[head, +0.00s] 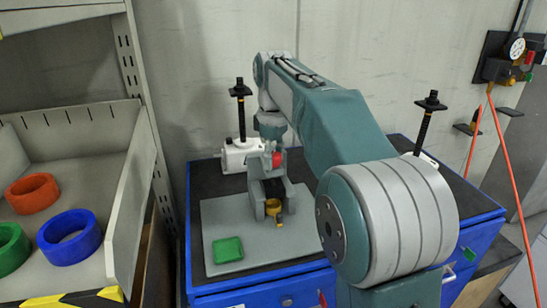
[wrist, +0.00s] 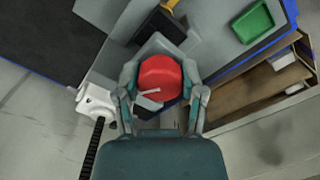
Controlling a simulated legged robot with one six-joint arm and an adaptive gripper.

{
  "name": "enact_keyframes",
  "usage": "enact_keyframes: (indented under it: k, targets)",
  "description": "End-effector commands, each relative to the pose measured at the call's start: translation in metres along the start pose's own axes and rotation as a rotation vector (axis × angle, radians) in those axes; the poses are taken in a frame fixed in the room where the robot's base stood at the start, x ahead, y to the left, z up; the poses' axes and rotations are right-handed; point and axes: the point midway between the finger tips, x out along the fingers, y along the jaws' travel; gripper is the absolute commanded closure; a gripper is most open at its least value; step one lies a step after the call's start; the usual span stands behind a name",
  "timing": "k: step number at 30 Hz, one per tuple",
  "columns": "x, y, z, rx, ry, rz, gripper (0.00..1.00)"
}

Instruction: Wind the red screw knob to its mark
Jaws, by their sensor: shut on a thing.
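The red screw knob (wrist: 160,72) is round and sits between the two fingers of my gripper (wrist: 163,80) in the wrist view. The fingers touch it from both sides, shut on it. A thin pale bar (wrist: 148,93) shows across the knob's near part; I cannot tell whether it is the mark. In the head view a little of the red knob (head: 277,160) shows at my gripper (head: 274,164), above a grey block with a yellow part (head: 274,208). The knob's screw and lower parts are mostly hidden there.
A green tray (head: 228,250) lies on the grey plate (head: 225,215) on a blue cabinet (head: 255,290). A white jack (head: 240,155) with a black screw stands behind left, another black screw (head: 425,125) at right. A shelf (head: 105,160) with coloured rings is at far left.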

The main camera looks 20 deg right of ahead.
Motion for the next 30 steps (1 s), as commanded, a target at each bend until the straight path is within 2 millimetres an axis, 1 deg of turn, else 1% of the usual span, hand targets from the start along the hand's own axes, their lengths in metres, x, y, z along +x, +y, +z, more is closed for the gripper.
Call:
enact_keyframes:
  k: [1, 30]
  targets:
    - [0.0038, 0.0001, -0.0003, -0.042, -0.005, -0.007, 0.95]
    - [0.0039, 0.0021, -0.0013, -0.964, -0.002, -0.008, 0.95]
